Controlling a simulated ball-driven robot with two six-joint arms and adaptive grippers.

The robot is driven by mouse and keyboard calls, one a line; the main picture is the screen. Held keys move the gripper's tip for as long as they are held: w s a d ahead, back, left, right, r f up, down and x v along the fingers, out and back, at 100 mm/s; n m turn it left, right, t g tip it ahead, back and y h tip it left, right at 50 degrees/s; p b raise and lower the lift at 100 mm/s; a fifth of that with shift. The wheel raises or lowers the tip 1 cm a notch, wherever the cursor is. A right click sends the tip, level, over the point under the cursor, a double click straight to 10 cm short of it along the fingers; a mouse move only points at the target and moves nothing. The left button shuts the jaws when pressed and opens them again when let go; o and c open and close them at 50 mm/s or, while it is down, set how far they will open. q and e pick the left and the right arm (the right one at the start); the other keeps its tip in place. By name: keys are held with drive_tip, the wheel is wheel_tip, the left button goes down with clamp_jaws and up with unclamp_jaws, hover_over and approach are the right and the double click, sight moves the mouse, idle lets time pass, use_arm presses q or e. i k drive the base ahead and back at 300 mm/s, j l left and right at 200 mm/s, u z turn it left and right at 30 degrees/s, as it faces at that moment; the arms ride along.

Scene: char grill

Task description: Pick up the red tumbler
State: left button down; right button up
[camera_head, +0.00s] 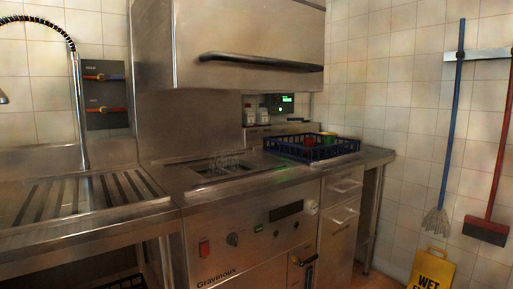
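A small red object (309,142), which looks like the red tumbler, sits in the dark blue crate (290,153) on the right part of the steel counter. The crate's wall hides its lower part, and it is too small to make out its exact shape. Green and orange-yellow items (328,135) sit beside it in the crate. Neither of my grippers shows in the head view.
Clear glasses (225,162) stand in a recess of the counter, left of the crate. A steel hood (245,45) with a bar handle hangs above. A ribbed drainboard (75,198) lies at left. A yellow wet-floor sign (431,268), a mop and a broom stand at right.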

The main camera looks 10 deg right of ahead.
sight(307, 142)
drive_tip(key=i+l+u, duration=0.35)
drive_tip(key=l+u, duration=0.15)
drive_tip(key=l, duration=0.2)
drive_tip(key=i+l+u, duration=0.1)
drive_tip(key=l+u, duration=0.15)
drive_tip(key=i+l+u, duration=0.1)
drive_tip(key=l+u, duration=0.15)
drive_tip(key=l, duration=0.3)
drive_tip(key=l+u, duration=0.25)
drive_tip(key=l, duration=0.15)
